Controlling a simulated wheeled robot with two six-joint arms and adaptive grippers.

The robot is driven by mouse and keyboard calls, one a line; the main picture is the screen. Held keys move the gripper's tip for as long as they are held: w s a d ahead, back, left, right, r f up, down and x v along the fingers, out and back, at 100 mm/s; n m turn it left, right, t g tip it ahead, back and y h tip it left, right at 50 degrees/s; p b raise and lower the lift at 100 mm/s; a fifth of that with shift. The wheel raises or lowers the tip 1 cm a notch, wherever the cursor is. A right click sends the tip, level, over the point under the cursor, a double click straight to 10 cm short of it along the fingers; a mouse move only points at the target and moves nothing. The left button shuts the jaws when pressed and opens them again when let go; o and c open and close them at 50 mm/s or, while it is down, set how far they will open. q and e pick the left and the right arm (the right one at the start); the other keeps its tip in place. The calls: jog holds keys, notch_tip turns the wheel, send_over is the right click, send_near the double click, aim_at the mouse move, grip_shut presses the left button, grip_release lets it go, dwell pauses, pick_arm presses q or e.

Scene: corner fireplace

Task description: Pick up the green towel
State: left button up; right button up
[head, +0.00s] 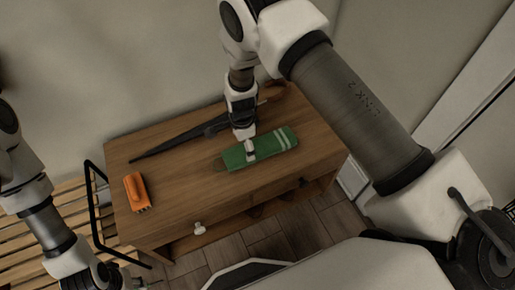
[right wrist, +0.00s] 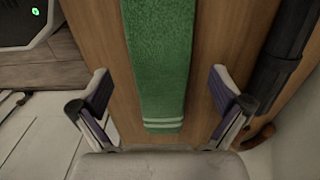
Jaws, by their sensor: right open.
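The green towel (head: 272,146) lies folded flat on the wooden table, with white stripes near its right end. My right gripper (head: 250,152) is over the towel in the head view and hides a small part of it. In the right wrist view the towel (right wrist: 158,60) runs between the two open fingers of the right gripper (right wrist: 160,108), with bare table on both sides of it. The fingers do not close on it. My left arm comes in at the left edge of the head view, and its gripper does not show clearly at the lower left.
The wooden table (head: 180,212) also bears an orange object (head: 138,191) at its left and a long dark object (head: 180,139) behind the towel. A slatted wooden bench (head: 60,205) stands at the left. The wall is close behind the table.

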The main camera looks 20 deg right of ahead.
aim_at(244, 151)
notch_tip(244, 151, down, 5)
jog(key=c, duration=1.2)
jog(key=shift+r, duration=0.1)
